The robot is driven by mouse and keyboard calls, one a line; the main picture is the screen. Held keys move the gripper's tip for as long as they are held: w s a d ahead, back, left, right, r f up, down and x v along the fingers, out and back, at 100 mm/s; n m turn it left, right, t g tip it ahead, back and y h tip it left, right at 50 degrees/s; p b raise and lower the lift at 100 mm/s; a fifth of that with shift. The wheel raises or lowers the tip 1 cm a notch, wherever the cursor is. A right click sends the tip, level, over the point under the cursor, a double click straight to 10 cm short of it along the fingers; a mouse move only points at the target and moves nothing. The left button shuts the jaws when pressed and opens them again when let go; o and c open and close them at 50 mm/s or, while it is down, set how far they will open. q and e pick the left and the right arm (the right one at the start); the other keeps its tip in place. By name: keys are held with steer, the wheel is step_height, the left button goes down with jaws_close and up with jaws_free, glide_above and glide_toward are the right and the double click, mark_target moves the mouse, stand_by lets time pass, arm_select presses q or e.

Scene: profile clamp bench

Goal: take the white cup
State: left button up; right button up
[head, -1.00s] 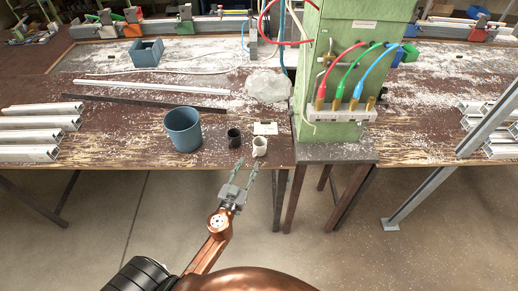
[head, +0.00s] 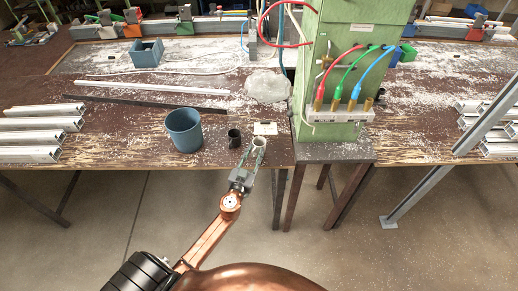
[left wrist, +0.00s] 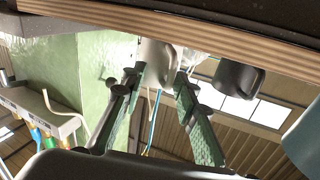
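The white cup (head: 259,143) stands near the front edge of the bench, right of a black cup (head: 234,138). My left gripper (head: 254,154) is open, with its fingertips reaching to either side of the white cup. In the left wrist view the white cup (left wrist: 156,58) shows between the green-padded fingers of the left gripper (left wrist: 160,78); I cannot tell whether they touch it. The black cup (left wrist: 237,77) is outside the fingers there. The fingers partly cover the white cup in the head view. My right gripper is not in view.
A blue bucket (head: 184,130) stands left of the cups. A green cabinet (head: 335,60) with coloured hoses rises to the right. Metal profiles (head: 40,137) lie at the left.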

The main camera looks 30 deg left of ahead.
arm_select(q)
jaws_close()
steer(key=shift+r, duration=0.15)
stand_by(0.4)
